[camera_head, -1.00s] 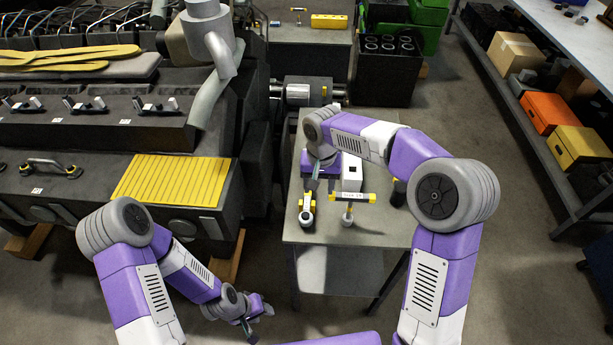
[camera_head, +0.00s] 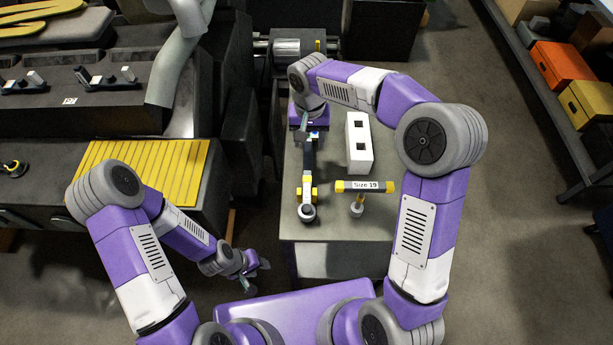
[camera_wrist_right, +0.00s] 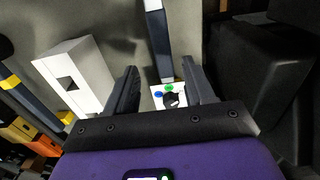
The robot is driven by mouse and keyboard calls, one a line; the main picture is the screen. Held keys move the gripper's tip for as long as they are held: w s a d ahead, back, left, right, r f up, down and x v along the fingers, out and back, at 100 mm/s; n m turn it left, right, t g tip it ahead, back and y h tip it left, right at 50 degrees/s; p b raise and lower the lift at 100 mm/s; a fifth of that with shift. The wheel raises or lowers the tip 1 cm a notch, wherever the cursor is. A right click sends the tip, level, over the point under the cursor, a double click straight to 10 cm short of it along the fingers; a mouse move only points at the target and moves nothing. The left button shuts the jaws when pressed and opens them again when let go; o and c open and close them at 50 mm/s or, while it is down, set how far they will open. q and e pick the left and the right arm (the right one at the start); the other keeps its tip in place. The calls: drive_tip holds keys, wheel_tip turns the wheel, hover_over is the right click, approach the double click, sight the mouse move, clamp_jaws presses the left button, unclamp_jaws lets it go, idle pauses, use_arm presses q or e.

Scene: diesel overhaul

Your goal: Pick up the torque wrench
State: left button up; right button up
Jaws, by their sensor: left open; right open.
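The torque wrench (camera_head: 308,165) lies on the grey table, a long dark bar with yellow and white bands and a round head toward me. My right gripper (camera_head: 310,131) is at the wrench's far end, open. In the right wrist view the dark bar (camera_wrist_right: 159,50) runs down between the open fingers of the right gripper (camera_wrist_right: 160,80), its end by a small white piece with blue and green dots (camera_wrist_right: 157,102). I see a gap on both sides, so nothing is gripped. My left gripper (camera_head: 256,276) is open and empty, left of the table.
A white block with square holes (camera_head: 359,145) stands right of the wrench; it also shows in the wrist view (camera_wrist_right: 75,75). A tool labelled "Size 19" (camera_head: 363,186) stands nearer me. The engine with a yellow ribbed mat (camera_head: 150,165) is left. The table's front (camera_head: 340,232) is clear.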

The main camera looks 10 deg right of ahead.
sight(307, 155)
drive_tip(key=shift+w+f, duration=0.1)
drive_tip(key=shift+f, duration=0.5)
drive_tip(key=shift+s+f+b, duration=0.2)
drive_tip(key=shift+f+b, duration=0.1)
drive_tip(key=shift+f, duration=0.4)
drive_tip(key=f, duration=0.2)
drive_tip(key=f+b, duration=0.1)
drive_tip(key=f, duration=0.2)
drive_tip(key=shift+s+a+f+b, duration=0.1)
drive_tip(key=shift+a+f+b, duration=0.1)
drive_tip(key=shift+b, duration=0.1)
drive_tip(key=shift+r, duration=0.1)
clamp_jaws()
